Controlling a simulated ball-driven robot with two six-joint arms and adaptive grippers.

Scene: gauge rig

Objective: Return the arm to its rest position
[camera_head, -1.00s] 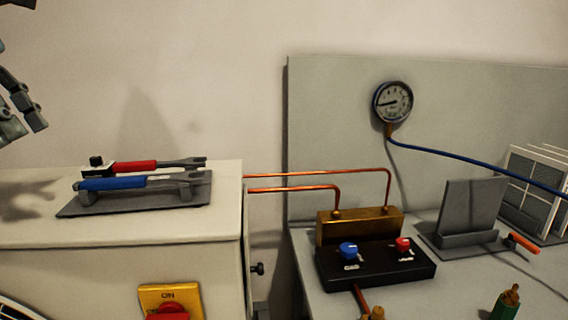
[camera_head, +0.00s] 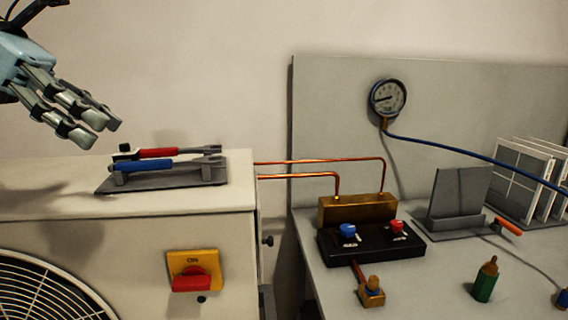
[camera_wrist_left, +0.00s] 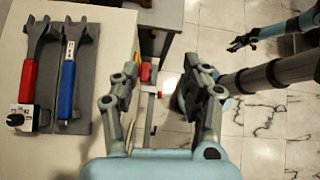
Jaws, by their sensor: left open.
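My left gripper (camera_head: 92,128) is in the upper left of the head view, in the air above the left part of the white cabinet. Its fingers point down and to the right. In the left wrist view its two fingers (camera_wrist_left: 163,88) stand wide apart with nothing between them. My right gripper (camera_wrist_left: 240,42) shows small at the upper right of the left wrist view, over the floor; its jaw opening is too small to judge. It is not in the head view.
Red-handled (camera_head: 145,153) and blue-handled (camera_head: 140,166) tools lie on a grey holder (camera_head: 160,184) on the cabinet (camera_head: 225,195), close to the left gripper. A yellow-and-red switch (camera_head: 192,270) is on its front. A bench with a gauge (camera_head: 387,98) and manifold (camera_head: 370,242) stands right.

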